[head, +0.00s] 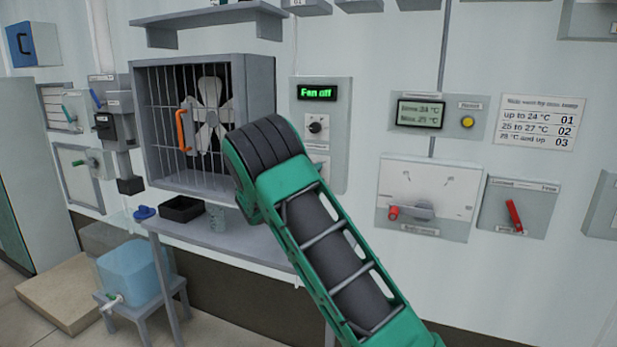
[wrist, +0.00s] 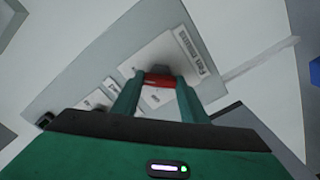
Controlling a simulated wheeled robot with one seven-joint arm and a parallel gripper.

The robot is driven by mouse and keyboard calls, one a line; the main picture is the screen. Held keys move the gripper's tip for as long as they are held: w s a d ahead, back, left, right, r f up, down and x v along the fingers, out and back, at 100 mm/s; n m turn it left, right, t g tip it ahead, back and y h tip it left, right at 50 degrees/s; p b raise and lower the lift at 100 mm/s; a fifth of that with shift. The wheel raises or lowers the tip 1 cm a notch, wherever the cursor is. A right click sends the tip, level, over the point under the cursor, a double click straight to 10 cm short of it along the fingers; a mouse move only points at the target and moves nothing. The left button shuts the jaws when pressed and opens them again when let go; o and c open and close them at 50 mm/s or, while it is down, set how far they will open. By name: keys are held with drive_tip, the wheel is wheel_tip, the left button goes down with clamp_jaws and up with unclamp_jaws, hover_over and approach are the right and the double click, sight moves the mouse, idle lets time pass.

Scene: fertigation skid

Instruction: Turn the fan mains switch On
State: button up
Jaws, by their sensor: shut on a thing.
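In the wrist view, the fan mains switch has a pale plate (wrist: 178,47) with a "Fan mains" label (wrist: 195,49). Its red handle (wrist: 158,83) lies between the two teal fingers of my gripper (wrist: 158,90), which is shut on it. A grey part of the switch shows just beyond the handle. In the head view, my green arm hides the gripper and the handle. The handle's exact On or Off position cannot be told.
The caged fan (head: 209,108) with an orange handle (head: 181,131) is left of my arm. Below it a grey table (head: 240,238) holds a black tray (head: 181,209) and a cup. At right are a panel with a red-tipped lever (head: 394,212) and another red lever (head: 514,216).

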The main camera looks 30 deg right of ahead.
drive_tip(key=shift+s+f+m, duration=0.1)
drive_tip(key=shift+f+m, duration=0.2)
drive_tip(key=shift+f, duration=0.05)
drive_tip(key=o, duration=1)
drive_tip(key=shift+d, duration=0.1)
drive_tip(key=shift+o, duration=0.2)
drive_tip(key=shift+r, duration=0.15)
drive_tip(key=v, duration=1)
drive_tip(key=shift+a, duration=0.35)
drive_tip(key=shift+s, duration=0.1)
